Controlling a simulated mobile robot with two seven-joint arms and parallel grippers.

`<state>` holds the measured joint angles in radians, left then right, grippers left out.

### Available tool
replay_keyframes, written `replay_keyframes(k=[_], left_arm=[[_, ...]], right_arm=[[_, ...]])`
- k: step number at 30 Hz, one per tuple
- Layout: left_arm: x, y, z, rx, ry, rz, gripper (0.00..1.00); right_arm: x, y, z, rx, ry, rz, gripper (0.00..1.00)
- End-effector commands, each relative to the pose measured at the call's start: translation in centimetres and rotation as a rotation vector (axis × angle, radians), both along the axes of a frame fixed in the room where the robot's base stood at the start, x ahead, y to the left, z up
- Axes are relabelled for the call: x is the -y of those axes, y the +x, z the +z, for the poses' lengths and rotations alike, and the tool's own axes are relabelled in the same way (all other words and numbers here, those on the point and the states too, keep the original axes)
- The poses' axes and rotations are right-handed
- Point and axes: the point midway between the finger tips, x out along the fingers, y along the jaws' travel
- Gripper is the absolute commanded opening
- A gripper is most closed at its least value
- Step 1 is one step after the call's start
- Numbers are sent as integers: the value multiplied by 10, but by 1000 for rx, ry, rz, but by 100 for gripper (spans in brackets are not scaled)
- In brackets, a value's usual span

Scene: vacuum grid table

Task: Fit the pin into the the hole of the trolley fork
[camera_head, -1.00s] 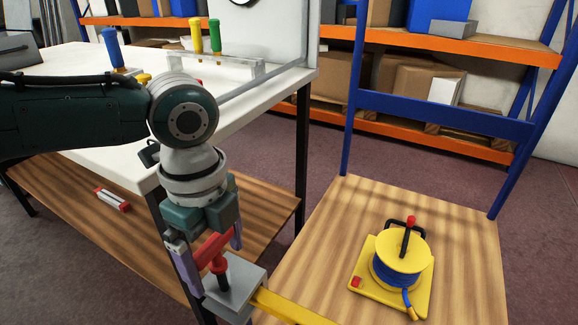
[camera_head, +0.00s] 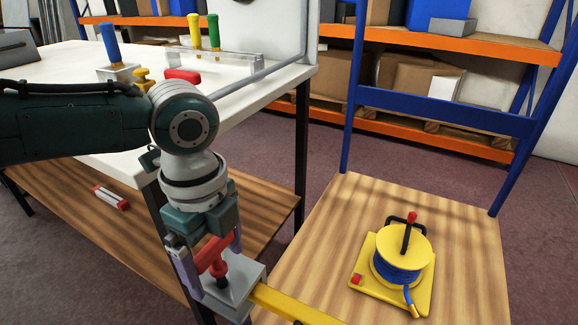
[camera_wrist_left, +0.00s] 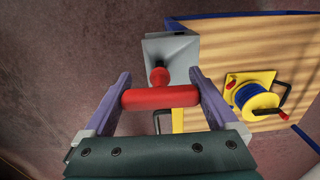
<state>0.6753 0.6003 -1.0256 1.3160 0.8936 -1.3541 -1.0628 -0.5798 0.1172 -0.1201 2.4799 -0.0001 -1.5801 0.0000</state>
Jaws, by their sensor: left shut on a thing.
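The pin (camera_head: 212,257) has a red T-shaped handle and a red and dark shaft. My left gripper (camera_head: 211,262) is shut on the handle, which lies crosswise between the fingers in the left wrist view (camera_wrist_left: 160,97). The grey trolley fork (camera_head: 244,276) is at the end of a yellow drawbar (camera_head: 290,303), below the gripper. The shaft's lower end meets the fork's top plate, also seen in the left wrist view (camera_wrist_left: 160,50). The hole is hidden, and I cannot tell how deep the pin sits. My right gripper is not in view.
The wooden trolley deck (camera_head: 330,235) carries a yellow cable reel (camera_head: 403,250) with blue cable. The white table (camera_head: 270,85) and its wooden lower shelf (camera_head: 270,205) stand close at the left. A blue trolley handle frame (camera_head: 440,112) rises behind the deck.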

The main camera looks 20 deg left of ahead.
Motion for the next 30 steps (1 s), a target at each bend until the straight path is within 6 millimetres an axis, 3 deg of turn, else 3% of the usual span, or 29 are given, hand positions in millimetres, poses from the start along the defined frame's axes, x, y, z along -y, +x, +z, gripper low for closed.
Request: replay_keyframes(k=[30], left_arm=[[0,0,-21,1,-1,0,37]], right_arm=[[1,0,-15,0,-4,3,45]])
